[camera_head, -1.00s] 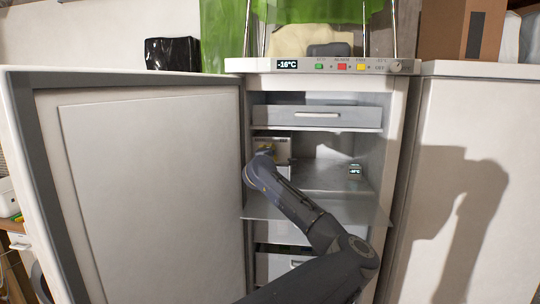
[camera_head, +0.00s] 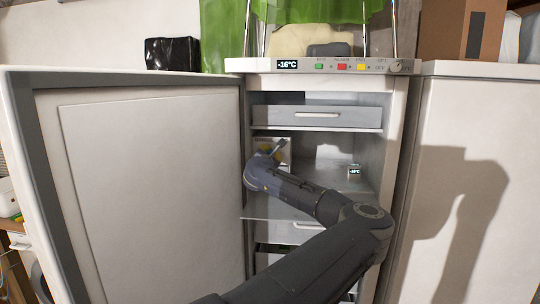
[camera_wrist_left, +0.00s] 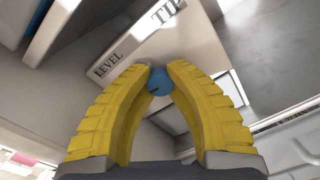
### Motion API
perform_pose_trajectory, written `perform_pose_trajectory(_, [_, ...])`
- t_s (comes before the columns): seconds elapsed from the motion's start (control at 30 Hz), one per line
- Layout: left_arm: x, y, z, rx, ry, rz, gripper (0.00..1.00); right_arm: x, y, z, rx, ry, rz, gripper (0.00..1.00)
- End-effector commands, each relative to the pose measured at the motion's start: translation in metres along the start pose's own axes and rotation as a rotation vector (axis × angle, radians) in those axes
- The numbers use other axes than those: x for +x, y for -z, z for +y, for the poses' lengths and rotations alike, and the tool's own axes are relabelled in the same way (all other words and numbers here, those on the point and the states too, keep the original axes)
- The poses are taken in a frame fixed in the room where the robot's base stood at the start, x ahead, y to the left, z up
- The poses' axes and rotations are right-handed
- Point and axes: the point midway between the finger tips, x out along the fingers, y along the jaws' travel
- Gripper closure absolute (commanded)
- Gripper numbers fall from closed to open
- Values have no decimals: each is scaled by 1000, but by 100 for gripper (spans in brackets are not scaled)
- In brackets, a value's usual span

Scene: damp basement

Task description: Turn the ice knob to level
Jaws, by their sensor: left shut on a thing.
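The blue ice knob (camera_wrist_left: 159,82) sits between the yellow fingertips of my left gripper (camera_wrist_left: 160,74) in the left wrist view, and the gripper is shut on it. A short dark mark shows on the knob; I cannot tell exactly which setting it points to. The pale panel (camera_wrist_left: 125,58) behind it carries the word LEVEL at the upper left and TIP at the top. In the head view my left gripper (camera_head: 270,153) is inside the open fridge at the left of the middle compartment; the knob is hidden there. My right gripper is not in view.
The fridge door (camera_head: 150,190) stands open at the left. A drawer (camera_head: 316,116) is above my gripper and a glass shelf (camera_head: 290,212) below. A small display (camera_head: 355,171) stands at the right of the compartment. A white cabinet (camera_head: 450,190) is at the right.

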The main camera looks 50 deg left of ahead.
Motion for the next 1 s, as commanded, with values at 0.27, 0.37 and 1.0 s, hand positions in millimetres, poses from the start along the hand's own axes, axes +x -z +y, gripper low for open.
perform_pose_trajectory(0.27, [0,-2,-1,-89,0,-4,100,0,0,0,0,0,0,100])
perform_pose_trajectory(0.37, [0,-1,-1,-104,0,-4,100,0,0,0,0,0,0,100])
perform_pose_trajectory(1.0, [0,-1,0,-111,-1,-4,64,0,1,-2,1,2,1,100])
